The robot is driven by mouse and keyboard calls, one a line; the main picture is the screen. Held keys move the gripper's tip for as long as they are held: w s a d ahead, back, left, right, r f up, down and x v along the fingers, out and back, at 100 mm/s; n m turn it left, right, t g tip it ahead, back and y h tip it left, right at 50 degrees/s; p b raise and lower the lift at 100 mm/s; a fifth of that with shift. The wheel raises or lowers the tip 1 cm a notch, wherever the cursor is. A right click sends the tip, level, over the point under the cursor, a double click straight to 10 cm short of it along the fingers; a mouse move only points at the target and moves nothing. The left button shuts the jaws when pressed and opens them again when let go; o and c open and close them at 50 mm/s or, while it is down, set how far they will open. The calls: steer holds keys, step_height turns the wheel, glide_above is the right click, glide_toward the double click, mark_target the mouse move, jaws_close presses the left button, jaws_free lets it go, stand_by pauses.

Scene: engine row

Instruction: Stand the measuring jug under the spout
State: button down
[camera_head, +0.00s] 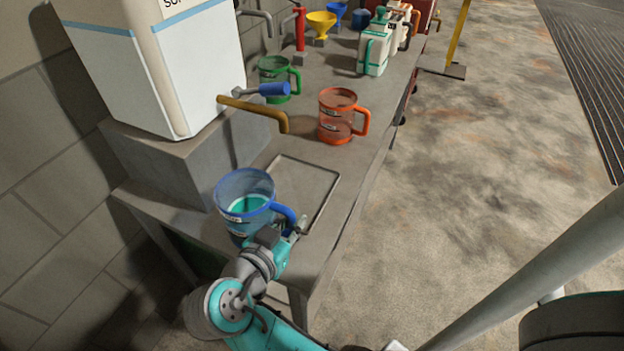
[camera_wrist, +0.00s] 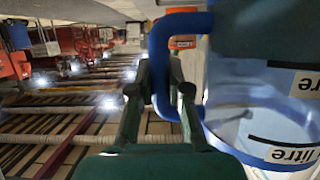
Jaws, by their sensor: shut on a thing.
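A clear blue measuring jug (camera_head: 232,187) with a blue handle is in the head view, upright or nearly so, at the near end of the bench. A teal-green patch shows in it; I cannot tell if it is liquid. My gripper (camera_head: 289,232) is shut on its handle, at the jug's right. In the wrist view the fingers (camera_wrist: 160,92) close around the blue handle (camera_wrist: 160,50). The brass spout (camera_head: 258,111) with a blue lever (camera_head: 272,90) comes from the white tank (camera_head: 170,75), beyond the jug. I cannot tell if the jug touches the bench.
A shallow grey tray (camera_head: 303,185) lies on the bench beside the jug, nearer me than the spout. An orange jug (camera_head: 336,115) stands right of the spout, a green jug (camera_head: 272,72) behind it. A stone block (camera_head: 185,160) holds the tank. Canisters and funnels stand farther back.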

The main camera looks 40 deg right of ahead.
steer(key=shift+d+r+x, duration=0.1)
steer(key=shift+r+x, duration=0.25)
steer(key=shift+x, duration=2.4)
steer(key=shift+d+r+x, duration=0.15)
steer(key=shift+r+x, duration=0.2)
steer(key=shift+x, duration=2.35)
steer(key=shift+d+r+x, duration=0.1)
steer(key=shift+r+x, duration=0.25)
steer(key=shift+x, duration=2.4)
steer(key=shift+w+f, duration=0.1)
steer(key=shift+w, duration=0.05)
steer(key=c, duration=1.1)
jaws_free()
steer(key=v, duration=1.2)
